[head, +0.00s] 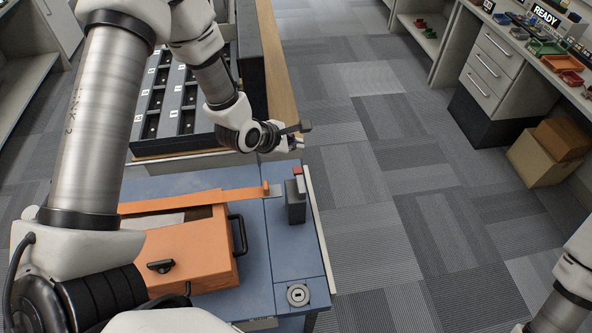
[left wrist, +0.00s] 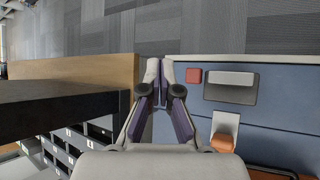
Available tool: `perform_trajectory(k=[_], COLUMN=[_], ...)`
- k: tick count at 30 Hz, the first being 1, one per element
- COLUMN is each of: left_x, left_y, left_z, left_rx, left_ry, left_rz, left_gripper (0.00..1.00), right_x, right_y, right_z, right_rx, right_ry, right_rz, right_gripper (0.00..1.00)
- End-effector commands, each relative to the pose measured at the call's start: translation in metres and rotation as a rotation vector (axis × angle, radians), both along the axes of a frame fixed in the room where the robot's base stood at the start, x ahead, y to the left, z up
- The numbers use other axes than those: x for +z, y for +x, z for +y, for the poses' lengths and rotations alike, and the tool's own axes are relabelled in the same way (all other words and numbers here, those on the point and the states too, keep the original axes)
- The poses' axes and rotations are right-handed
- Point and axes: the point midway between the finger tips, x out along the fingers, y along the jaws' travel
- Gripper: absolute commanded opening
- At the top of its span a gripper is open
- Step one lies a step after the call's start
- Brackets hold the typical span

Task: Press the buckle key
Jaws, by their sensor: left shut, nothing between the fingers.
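The buckle (head: 296,204) is a dark upright block near the right edge of the blue bench, with a red key (head: 298,171) at its top. In the left wrist view the red key (left wrist: 194,76) lies just right of my fingertips, beside the grey buckle top (left wrist: 230,86). An orange strap (head: 205,200) runs to the buckle, with a metal tongue (head: 276,192) at its end close against it; I cannot tell if it is latched. My left gripper (head: 298,143) is shut and empty, beyond the key and apart from it. My right gripper is out of view.
An orange case (head: 190,258) with a black handle sits on the blue bench (head: 258,265), under the strap. A round socket (head: 298,294) is at the near corner. A dark compartment rack (head: 180,100) and wooden edge (head: 278,75) stand beyond.

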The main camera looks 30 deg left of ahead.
Motion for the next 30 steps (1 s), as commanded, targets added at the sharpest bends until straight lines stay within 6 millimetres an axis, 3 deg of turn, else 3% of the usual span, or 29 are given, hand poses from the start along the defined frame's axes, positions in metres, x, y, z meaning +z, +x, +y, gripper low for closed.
perform_trajectory(k=[3, 12, 30], left_x=[-0.024, -0.064, -0.066], left_y=[0.000, 0.000, 0.000], left_z=[0.000, -0.001, -0.001], left_rx=[-0.001, -0.001, -0.001], left_ry=[0.001, 0.001, 0.001], left_rz=[0.001, 0.000, 0.000], left_gripper=[0.00, 0.00, 0.00], right_x=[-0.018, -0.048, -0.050], right_y=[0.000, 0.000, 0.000], right_z=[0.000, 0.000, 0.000], right_rx=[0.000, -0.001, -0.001], right_ry=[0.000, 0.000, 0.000], right_rz=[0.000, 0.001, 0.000], right_gripper=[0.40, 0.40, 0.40])
